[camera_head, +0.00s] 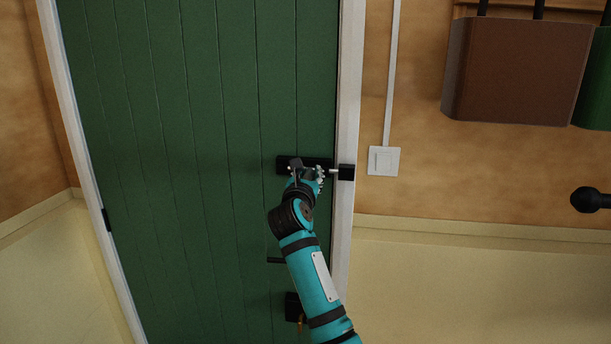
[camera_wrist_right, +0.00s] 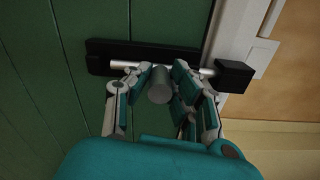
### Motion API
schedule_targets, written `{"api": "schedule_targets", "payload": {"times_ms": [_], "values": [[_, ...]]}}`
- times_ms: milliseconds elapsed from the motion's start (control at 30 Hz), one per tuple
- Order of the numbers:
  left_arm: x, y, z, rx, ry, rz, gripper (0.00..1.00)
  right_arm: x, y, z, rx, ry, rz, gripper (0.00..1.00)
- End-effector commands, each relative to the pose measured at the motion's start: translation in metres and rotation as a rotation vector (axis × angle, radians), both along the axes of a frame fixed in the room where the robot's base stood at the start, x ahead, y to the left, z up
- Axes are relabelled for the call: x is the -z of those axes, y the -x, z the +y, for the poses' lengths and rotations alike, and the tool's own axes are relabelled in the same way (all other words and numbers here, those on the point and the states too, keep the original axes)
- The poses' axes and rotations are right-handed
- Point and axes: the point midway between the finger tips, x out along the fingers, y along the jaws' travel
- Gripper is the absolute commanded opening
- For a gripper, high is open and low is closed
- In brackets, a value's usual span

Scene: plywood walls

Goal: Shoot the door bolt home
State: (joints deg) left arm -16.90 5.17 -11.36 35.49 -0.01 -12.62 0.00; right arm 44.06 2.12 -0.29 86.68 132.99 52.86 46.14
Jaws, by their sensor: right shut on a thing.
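The door bolt has a black backplate (camera_head: 284,165) on the green door (camera_head: 190,130), near its right edge. It also shows in the right wrist view (camera_wrist_right: 98,56). Its silver bar (camera_wrist_right: 207,72) spans the gap to the black keeper (camera_wrist_right: 236,76) on the white frame. The bar's end meets the keeper; how deep it sits inside is hidden. My right gripper (camera_head: 306,172) is shut on the bolt's grey round knob (camera_wrist_right: 160,85), with a finger on each side of it. My left gripper is not in view.
A black door handle (camera_head: 275,260) and a dark lock box (camera_head: 292,306) sit lower on the door, partly behind my arm. A white switch (camera_head: 384,160) is on the wall right of the frame. A brown bin (camera_head: 515,70) hangs at upper right. A black round-ended object (camera_head: 588,200) is at the right edge.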

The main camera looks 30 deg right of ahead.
Motion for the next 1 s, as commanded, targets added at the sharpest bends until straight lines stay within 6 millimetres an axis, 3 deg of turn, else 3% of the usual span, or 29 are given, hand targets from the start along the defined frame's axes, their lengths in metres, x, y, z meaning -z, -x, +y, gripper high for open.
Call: {"api": "schedule_targets", "payload": {"times_ms": [67,100,267,467,667,1000], "values": [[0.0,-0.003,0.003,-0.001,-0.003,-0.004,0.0,0.0,0.001,-0.003,0.007,-0.002,0.0,0.0],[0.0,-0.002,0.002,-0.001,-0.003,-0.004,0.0,0.0,0.001,-0.003,0.007,-0.002,0.0,0.24],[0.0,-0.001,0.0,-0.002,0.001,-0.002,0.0,0.0,0.001,-0.003,0.006,-0.002,0.0,0.44],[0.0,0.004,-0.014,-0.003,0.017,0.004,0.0,0.0,0.001,-0.002,0.004,-0.002,-0.001,0.44],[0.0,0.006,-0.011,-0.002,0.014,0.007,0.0,0.0,0.009,0.007,0.0,-0.004,-0.003,0.44],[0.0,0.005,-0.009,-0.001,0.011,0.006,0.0,0.0,0.066,0.047,0.002,-0.006,-0.003,0.44]]}}
